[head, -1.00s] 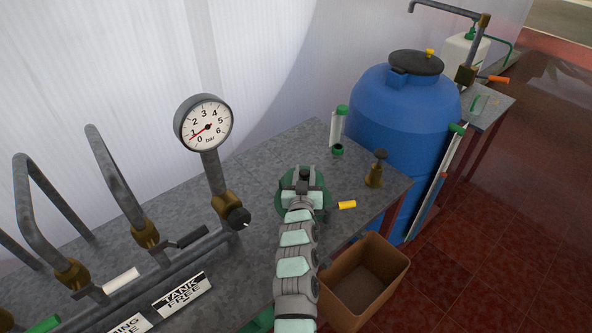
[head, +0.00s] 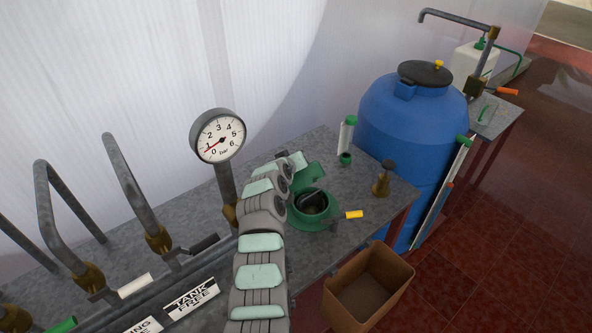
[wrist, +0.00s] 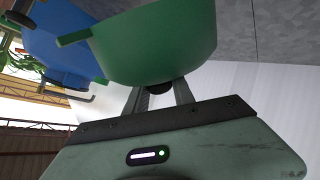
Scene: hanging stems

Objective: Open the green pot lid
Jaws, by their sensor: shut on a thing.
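The green pot (head: 301,224) stands on the grey bench, and its dark inside shows through the open top in the head view. Its green lid (head: 309,176) is tilted up at the pot's far side. In the wrist view the lid (wrist: 155,40) fills the top middle, with a small tab at its left. My gripper (wrist: 160,92) is shut on the lid's dark knob (wrist: 160,87). In the head view my wrist is up behind the pot, and the fingers are mostly hidden there.
A yellow-ended piece (head: 354,214) is beside the pot. A blue tank (head: 410,125) is behind right; a brown box (head: 368,285) is below the bench edge.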

